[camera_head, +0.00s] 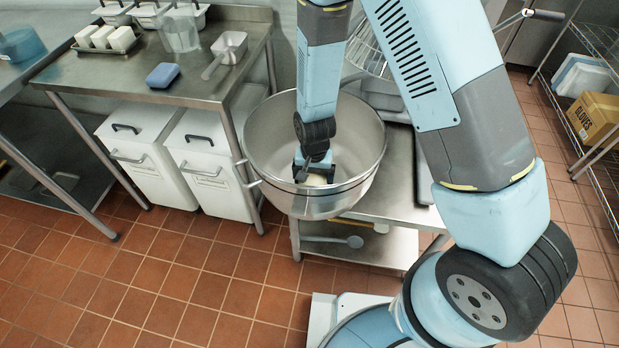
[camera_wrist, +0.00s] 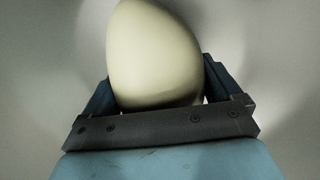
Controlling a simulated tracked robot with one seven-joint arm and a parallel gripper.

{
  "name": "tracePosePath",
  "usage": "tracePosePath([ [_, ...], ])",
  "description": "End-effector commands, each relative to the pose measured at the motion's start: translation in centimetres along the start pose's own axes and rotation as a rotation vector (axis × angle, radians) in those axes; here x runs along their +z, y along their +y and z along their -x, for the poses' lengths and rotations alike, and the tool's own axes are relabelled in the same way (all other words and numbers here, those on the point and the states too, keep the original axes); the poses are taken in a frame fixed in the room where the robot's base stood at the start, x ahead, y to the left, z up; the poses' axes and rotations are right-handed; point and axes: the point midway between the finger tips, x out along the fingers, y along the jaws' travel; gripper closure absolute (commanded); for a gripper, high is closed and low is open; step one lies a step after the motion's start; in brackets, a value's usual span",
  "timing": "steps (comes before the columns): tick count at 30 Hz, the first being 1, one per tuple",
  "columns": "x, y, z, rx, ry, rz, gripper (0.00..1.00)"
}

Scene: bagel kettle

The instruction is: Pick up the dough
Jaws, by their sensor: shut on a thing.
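The dough (camera_wrist: 152,52) is a pale cream, smooth, rounded lump that fills the middle of the wrist view. My gripper (camera_wrist: 158,92) has a finger on each side of it and is shut on it. In the head view my gripper (camera_head: 316,174) reaches down inside a large steel bowl (camera_head: 262,130). A small pale part of the dough (camera_head: 316,181) shows between the fingers, low in the bowl. The rest of the dough is hidden there by the gripper. I cannot tell whether the dough still touches the bowl's bottom.
The bowl's high rim surrounds my gripper. A steel table (camera_head: 215,85) at the left holds a blue sponge (camera_head: 163,75), a scoop and containers. White bins (camera_head: 210,160) stand under it. A wire shelf with a glove box (camera_head: 592,115) is at the right.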

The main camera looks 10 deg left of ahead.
Motion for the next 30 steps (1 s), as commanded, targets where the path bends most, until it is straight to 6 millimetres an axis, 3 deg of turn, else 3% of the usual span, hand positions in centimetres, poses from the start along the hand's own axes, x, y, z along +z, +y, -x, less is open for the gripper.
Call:
tracePosePath([
  [8, -0.1, -0.2, 3.8, -0.004, 0.005, 0.002, 0.80],
  [21, 0.0, -0.1, 12.0, -0.005, 0.005, 0.002, 0.80],
  [30, 0.0, -0.1, 15.9, -0.003, 0.003, 0.001, 0.80],
])
